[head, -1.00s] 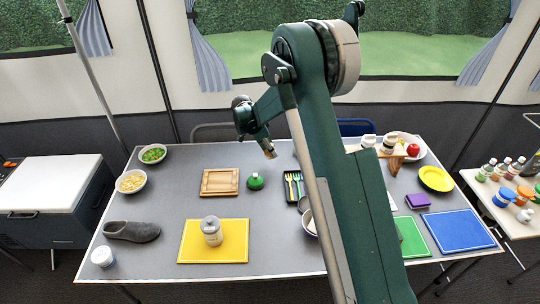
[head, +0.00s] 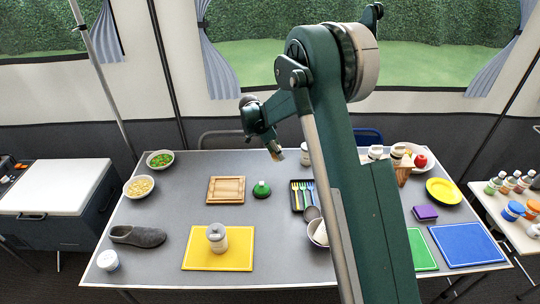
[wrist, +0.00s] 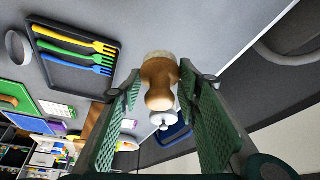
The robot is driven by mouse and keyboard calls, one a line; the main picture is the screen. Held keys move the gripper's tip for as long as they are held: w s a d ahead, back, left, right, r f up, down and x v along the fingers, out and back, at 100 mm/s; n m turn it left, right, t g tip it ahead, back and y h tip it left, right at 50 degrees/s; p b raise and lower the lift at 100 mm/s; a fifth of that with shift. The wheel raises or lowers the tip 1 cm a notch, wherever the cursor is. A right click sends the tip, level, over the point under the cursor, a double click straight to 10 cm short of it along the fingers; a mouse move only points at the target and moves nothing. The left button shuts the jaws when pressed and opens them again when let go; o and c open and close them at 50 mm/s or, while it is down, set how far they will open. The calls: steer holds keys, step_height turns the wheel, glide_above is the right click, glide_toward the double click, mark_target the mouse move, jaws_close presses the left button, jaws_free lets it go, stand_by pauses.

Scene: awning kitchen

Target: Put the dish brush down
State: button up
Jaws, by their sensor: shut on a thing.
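The dish brush (wrist: 160,82) has a rounded brown wooden body and a pale bristle-like end. In the wrist view it sits between the green ribbed fingers of my gripper (wrist: 160,105), which is shut on it. In the head view my gripper (head: 277,155) is over the far part of the grey table (head: 190,198), right of the wooden board. The brush is too small there to make out clearly, and I cannot tell its height above the table.
A black tray (head: 296,207) with several colored forks lies near my gripper. A wooden board (head: 226,190) and a green-domed item (head: 261,190) lie to its left. A white jar (head: 306,155) stands at the far edge. Bare table shows between the bowls and wooden board.

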steer(key=shift+a, duration=0.1)
steer(key=s+a+n+b, duration=0.1)
steer(key=s+a, duration=0.6)
steer(key=a, duration=0.8)
steer(key=s+a+n+t+y+b, duration=0.1)
steer(key=s+a+n, duration=0.2)
steer(key=s+a, duration=0.4)
steer(key=s+a+n+t+b, duration=0.1)
steer(key=s+a, duration=0.7)
steer(key=a, duration=1.6)
steer(key=shift+r+n+y, duration=0.15)
steer(key=shift+n+y, duration=0.15)
steer(key=shift+n, duration=0.4)
steer(key=shift+f+b, duration=0.8)
steer(key=shift+f, duration=2.35)
steer(key=shift+d+f+b, duration=0.1)
steer(key=shift+f+b, duration=0.35)
steer(key=shift+f, duration=1.4)
steer(key=shift+f, duration=0.1)
